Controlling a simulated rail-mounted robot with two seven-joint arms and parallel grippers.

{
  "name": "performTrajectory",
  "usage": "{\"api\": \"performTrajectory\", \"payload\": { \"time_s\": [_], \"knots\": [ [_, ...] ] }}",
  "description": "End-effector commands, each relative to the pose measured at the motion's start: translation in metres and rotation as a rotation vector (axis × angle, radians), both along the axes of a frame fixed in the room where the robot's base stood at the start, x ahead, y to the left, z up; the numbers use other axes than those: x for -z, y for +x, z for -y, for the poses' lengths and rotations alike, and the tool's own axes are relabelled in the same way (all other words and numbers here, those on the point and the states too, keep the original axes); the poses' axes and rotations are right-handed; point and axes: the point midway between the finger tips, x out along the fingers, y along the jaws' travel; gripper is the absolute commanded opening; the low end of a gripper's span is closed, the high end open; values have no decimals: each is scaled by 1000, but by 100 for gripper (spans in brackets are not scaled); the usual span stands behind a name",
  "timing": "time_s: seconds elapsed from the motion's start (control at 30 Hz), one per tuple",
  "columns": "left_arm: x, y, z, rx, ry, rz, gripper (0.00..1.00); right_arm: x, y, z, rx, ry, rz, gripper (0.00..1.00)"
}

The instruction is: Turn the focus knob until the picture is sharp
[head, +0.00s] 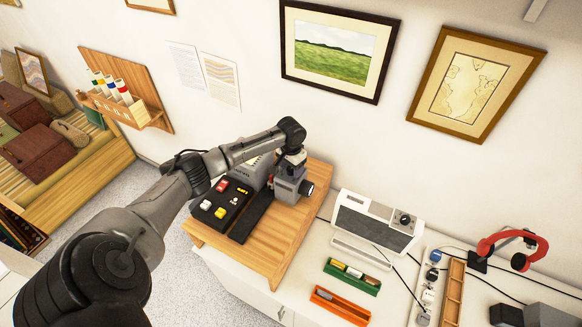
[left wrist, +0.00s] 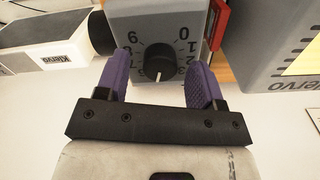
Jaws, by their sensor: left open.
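The focus knob (left wrist: 159,62) is black and round, on the face of a grey device (left wrist: 122,20) with digits around it. Its white pointer line points down in the left wrist view. My left gripper (left wrist: 165,82) is open, its purple fingers on either side of the knob in that view; I cannot tell if they touch it. In the head view the left gripper (head: 291,160) is above the grey device (head: 289,185), whose black lens (head: 307,187) points right. The knob is hidden there. I cannot tell which picture is being focused.
The device stands on a wooden platform (head: 262,240), beside a black panel (head: 222,205) with coloured buttons and a grey vented box (left wrist: 275,50). A white unit (head: 375,225) stands to the right. Green (head: 351,276) and orange (head: 340,304) trays lie in front.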

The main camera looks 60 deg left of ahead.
Motion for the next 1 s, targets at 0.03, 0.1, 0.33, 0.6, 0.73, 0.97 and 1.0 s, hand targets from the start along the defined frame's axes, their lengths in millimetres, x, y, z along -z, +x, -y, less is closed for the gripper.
{"api": "performTrajectory", "payload": {
  "time_s": [0.03,0.1,0.33,0.6,0.73,0.97,1.0],
  "knots": [
    [2,0,0,0,0,-1,62,0,0,0,0,0,0,43],
    [5,0,0,0,0,0,62,0,0,0,0,0,0,43],
    [6,0,0,0,0,0,62,0,0,0,-2,-2,0,43],
    [6,0,0,0,0,0,44,0,0,2,-6,-8,-1,43],
    [6,0,0,0,0,0,32,0,0,2,-6,-8,-1,43],
    [6,0,0,1,0,0,12,0,0,2,-6,-8,-1,43],
    [6,0,0,1,0,0,12,0,0,2,-6,-8,-1,43]
  ]
}}
